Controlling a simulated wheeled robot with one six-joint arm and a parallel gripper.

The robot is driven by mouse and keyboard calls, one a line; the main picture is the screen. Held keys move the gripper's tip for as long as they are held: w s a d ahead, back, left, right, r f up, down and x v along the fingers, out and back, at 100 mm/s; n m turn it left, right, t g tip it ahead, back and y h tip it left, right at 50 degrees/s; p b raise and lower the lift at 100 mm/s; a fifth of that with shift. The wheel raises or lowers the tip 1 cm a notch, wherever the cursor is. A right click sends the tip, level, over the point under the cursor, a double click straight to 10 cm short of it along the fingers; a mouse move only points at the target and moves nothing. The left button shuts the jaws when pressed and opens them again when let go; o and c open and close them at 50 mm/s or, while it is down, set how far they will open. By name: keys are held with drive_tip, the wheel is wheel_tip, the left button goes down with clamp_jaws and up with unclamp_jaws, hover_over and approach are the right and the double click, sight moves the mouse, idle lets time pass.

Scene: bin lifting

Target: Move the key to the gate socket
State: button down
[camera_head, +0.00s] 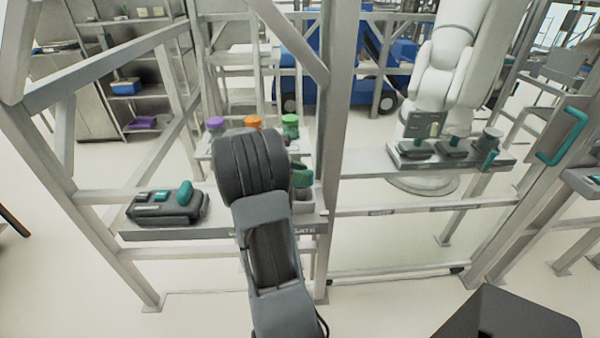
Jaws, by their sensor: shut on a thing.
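My arm rises from the bottom middle and ends in a dark rounded wrist. My gripper (290,174) is at its far side, mostly hidden behind the wrist, and is shut on a green key (302,177) that shows just right of the wrist. The key is at the top of a small pale gate socket (304,203) on the shelf edge, by the "GATE" label. I cannot tell whether the key is above the socket or touching it.
A dark device with teal buttons (166,204) sits on the shelf left of my arm. Purple (215,124), orange (253,121) and green (290,120) knobs stand behind. A metal upright (333,150) is close right of the socket. A white robot arm (455,65) stands beyond the right shelf.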

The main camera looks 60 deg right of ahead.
drive_tip(key=shift+f+b, duration=0.35)
drive_tip(key=shift+f, duration=0.55)
idle(0.3)
drive_tip(key=shift+c, duration=1)
unclamp_jaws()
drive_tip(key=shift+r, duration=0.2)
wheel_tip(320, 180, up, 9)
drive_tip(key=p, duration=0.9)
drive_tip(key=shift+f, duration=0.15)
idle(0.3)
